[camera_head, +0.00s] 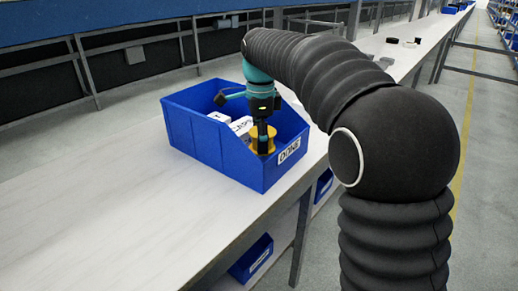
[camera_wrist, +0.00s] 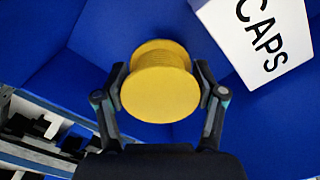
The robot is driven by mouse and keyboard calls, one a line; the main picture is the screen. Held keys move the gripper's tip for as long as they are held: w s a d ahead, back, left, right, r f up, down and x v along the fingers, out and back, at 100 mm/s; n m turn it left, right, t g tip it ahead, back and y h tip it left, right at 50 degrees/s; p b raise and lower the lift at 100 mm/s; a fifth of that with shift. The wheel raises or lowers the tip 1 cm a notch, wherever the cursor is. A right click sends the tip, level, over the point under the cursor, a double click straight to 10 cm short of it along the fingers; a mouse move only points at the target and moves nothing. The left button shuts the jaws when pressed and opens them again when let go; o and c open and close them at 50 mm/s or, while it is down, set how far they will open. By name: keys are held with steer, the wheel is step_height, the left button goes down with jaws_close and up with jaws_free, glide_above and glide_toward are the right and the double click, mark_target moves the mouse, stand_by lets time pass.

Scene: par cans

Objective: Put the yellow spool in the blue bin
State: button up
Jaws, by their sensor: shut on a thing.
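The yellow spool (camera_wrist: 160,92) is between the two fingers of my gripper (camera_wrist: 160,98) in the wrist view, which are shut on it. In the head view the spool (camera_head: 262,138) shows partly, behind my dark gripper (camera_head: 262,140), inside the walls of the blue bin (camera_head: 215,150). The bin stands on the white table and has a white label on its front. In the wrist view the bin's blue inside (camera_wrist: 50,85) surrounds the spool. Whether the spool touches the bin's floor cannot be told.
A white box marked CAPS (camera_wrist: 262,40) lies in the bin beside the spool; it shows in the head view too (camera_head: 242,126). Another white box (camera_head: 219,117) lies next to it. The white table (camera_head: 110,220) is clear on the left. Another blue bin (camera_head: 250,258) sits below the table.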

steer(key=shift+f, duration=1.55)
steer(key=shift+f, duration=0.15)
steer(key=o, duration=1.3)
